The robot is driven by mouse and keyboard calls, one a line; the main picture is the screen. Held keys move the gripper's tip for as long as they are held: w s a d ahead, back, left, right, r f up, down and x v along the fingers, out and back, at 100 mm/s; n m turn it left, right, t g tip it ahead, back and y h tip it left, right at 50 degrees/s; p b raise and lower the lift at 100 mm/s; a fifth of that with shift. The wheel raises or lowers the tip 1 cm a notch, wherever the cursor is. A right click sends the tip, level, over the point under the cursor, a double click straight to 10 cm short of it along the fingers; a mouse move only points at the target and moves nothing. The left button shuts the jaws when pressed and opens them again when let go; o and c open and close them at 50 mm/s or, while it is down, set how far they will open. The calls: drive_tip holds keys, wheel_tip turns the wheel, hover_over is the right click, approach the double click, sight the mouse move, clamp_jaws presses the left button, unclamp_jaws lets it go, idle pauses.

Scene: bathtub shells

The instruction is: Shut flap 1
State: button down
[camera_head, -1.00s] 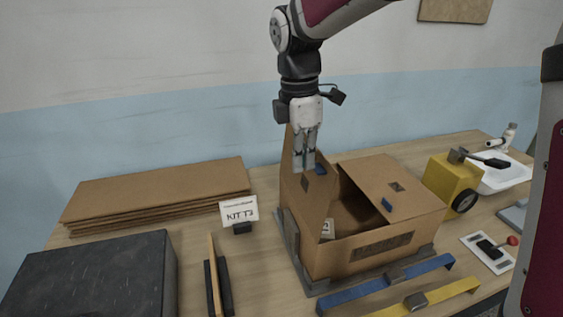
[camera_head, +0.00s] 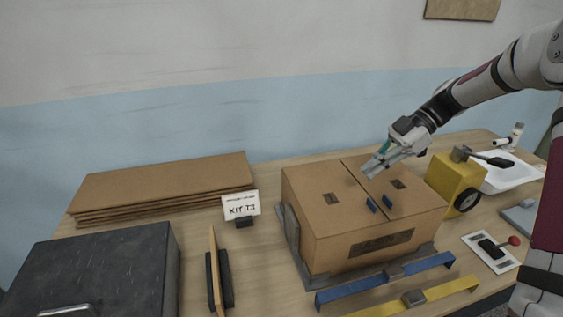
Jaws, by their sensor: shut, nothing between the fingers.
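The cardboard box (camera_head: 338,246) stands in a grey corner frame (camera_head: 293,246) on the table. Its left flap (camera_head: 318,190) and right flap (camera_head: 407,182) both lie flat across the top and meet along a narrow dark seam. Each flap has a dark square patch and a small blue tab near the seam. I cannot tell from any marking which one is flap 1. My gripper (camera_head: 372,170) is shut and empty, tilted down to the left, close over the far part of the seam. Whether its fingertips touch the cardboard is unclear.
A blue bar (camera_head: 350,295) and a yellow bar (camera_head: 445,292) lie in front of the box. A yellow machine (camera_head: 448,178) stands close on the right. A KIT T3 sign (camera_head: 241,204), flat cardboard sheets (camera_head: 165,180) and a dark case (camera_head: 95,265) are on the left.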

drive_tip(key=d+f, duration=0.1)
drive_tip(key=f, duration=0.1)
drive_tip(key=d+f+y+b, duration=0.1)
drive_tip(key=f, duration=0.1)
drive_tip(key=w+d+f+y+b, duration=0.1)
drive_tip(key=d+f, duration=0.1)
drive_tip(key=f, duration=0.1)
drive_tip(key=shift+d+f, duration=0.25)
drive_tip(key=shift+f, duration=0.6)
